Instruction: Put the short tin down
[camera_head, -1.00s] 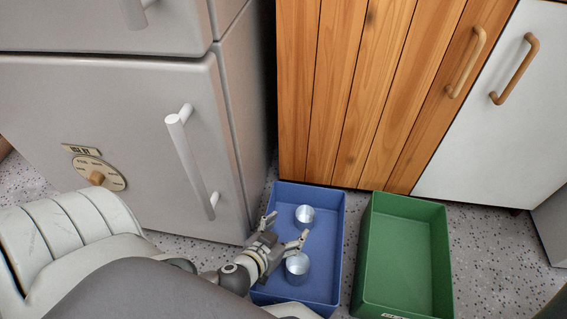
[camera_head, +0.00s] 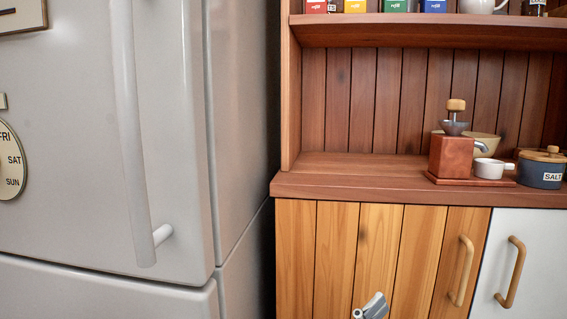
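No tin can be made out in the present view. A small grey metal part of a gripper (camera_head: 372,306) pokes up at the bottom edge, in front of the wooden cabinet door. I take it for my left gripper, but its arm is below the picture. Too little of it shows to tell whether it is open or holds anything. My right gripper is not in view.
A wooden counter (camera_head: 340,188) holds a coffee grinder (camera_head: 450,155), a white cup (camera_head: 489,168) and a salt pot (camera_head: 541,169). A shelf (camera_head: 420,32) with small boxes is above. A grey fridge (camera_head: 70,120) fills the left.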

